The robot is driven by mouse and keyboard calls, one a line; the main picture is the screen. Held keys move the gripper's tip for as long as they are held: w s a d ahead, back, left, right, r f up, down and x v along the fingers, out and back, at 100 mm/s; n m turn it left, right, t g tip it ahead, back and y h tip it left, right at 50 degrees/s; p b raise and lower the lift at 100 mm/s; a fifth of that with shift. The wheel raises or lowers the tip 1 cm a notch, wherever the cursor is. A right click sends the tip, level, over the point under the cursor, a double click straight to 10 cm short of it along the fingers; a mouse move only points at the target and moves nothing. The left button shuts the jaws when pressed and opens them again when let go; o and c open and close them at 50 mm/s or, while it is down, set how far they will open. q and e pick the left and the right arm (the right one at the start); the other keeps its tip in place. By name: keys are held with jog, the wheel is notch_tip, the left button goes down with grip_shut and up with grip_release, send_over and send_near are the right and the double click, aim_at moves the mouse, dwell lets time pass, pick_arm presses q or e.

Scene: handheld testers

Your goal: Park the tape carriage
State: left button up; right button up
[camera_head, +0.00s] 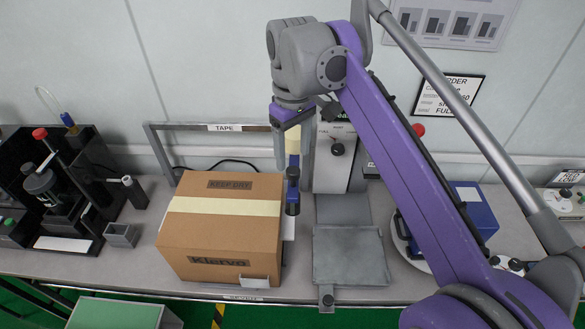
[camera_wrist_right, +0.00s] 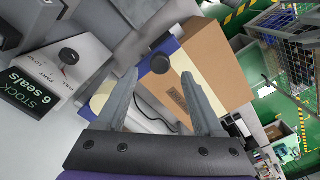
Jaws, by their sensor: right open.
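The tape carriage (camera_head: 293,188) is a dark blue part with a black knob, just beyond the right side of a brown carton (camera_head: 215,245). A cream tape roll (camera_head: 293,140) shows above it. A cream tape strip (camera_head: 224,206) runs across the carton's closed top. My right gripper (camera_head: 292,165) is open and points down over the carriage. In the right wrist view the carriage's knob (camera_wrist_right: 160,64) shows between the fingertips (camera_wrist_right: 160,76); I cannot tell whether they touch it. The tape roll (camera_wrist_right: 100,97) is partly behind a finger. My left gripper is not in view.
A grey rail labelled TAPE (camera_head: 224,127) stands behind the carton. A black tester (camera_head: 60,195) stands left and a blue box (camera_head: 470,212) right.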

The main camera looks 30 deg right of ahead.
aim_at(293, 170)
jog(key=shift+f, duration=2.3)
grip_shut()
